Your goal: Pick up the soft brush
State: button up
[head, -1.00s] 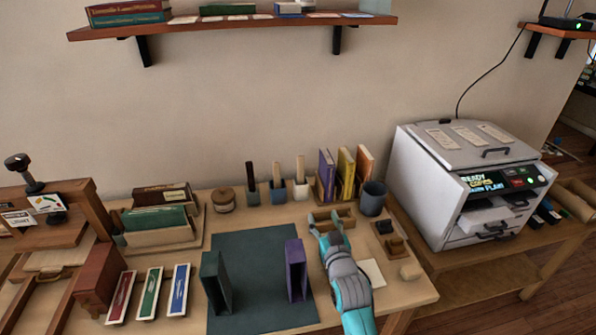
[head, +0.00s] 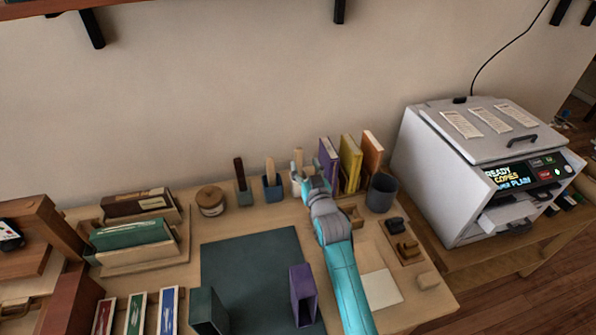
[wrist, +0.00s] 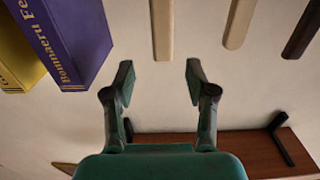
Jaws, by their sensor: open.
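Three upright handles stand in small holders at the back of the table: a dark one (head: 239,168), a tan one (head: 270,166) and a pale one (head: 298,156). Their lower ends are hidden, so I cannot tell by bristles which is the soft brush. My gripper (head: 308,180) is at the pale handle's holder and partly covers it. In the wrist view my gripper (wrist: 159,74) is open and empty. The pale handle (wrist: 162,30) lines up with the gap between the fingers, just beyond their tips. The tan handle (wrist: 239,22) and dark handle (wrist: 301,38) are to its right.
A purple book (head: 327,160) stands close to the right of my gripper, with a yellow book (head: 349,162) and an orange book (head: 372,160) beyond. A grey-blue cup (head: 381,194) stands in front of them. A dark mat (head: 248,262) lies at the table's middle.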

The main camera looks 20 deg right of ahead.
aim_at(299, 156)
jog(key=shift+w+a+f, duration=0.1)
jog(key=shift+w+f, duration=0.05)
jog(key=shift+w, duration=1.55)
jog(key=shift+w+a+f, duration=0.1)
jog(key=shift+w, duration=1.6)
grip_shut()
